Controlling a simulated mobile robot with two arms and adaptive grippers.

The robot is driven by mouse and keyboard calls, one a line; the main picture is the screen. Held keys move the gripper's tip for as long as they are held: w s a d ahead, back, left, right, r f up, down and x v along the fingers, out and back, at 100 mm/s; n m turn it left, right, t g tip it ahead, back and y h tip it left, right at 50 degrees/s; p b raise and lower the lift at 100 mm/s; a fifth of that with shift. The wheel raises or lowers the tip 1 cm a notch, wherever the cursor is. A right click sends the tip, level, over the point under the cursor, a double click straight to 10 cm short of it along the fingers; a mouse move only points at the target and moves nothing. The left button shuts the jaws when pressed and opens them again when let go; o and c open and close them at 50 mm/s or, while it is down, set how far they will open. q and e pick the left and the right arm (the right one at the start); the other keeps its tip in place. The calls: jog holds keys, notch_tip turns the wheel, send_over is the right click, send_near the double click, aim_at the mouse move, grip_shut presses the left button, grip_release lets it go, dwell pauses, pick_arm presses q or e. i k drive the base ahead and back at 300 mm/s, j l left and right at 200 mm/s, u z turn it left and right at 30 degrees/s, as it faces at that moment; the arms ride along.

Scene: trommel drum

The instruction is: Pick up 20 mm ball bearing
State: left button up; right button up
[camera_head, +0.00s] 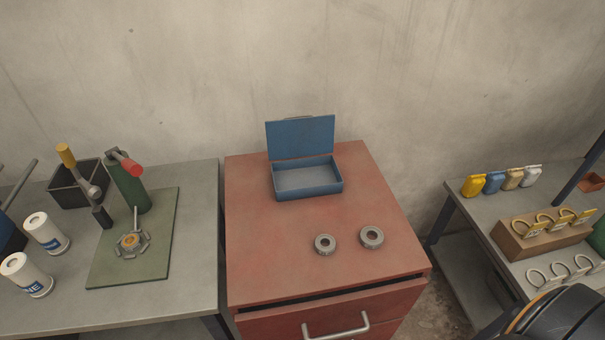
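Two grey ring-shaped ball bearings lie flat on the red cabinet top (270,240). The left bearing (325,244) looks slightly smaller than the right bearing (372,237). They lie side by side with a small gap. No size marking is readable, so I cannot tell which one is 20 mm.
An open blue metal box (308,180) stands behind the bearings, its lid raised. A grey bench (190,240) with tools, a green mat (110,265) and white canisters stands left. A shelf (480,215) with padlocks and tags stands right. The cabinet's front left top is clear.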

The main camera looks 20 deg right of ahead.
aim_at(131, 242)
jog(key=j+z, duration=0.4)
jog(key=k+j+z, duration=0.1)
jog(key=z, duration=0.25)
jog(key=k+j+z, duration=0.1)
jog(key=j+z, duration=0.3)
jog(key=k+j+z, duration=0.1)
jog(key=z, duration=0.25)
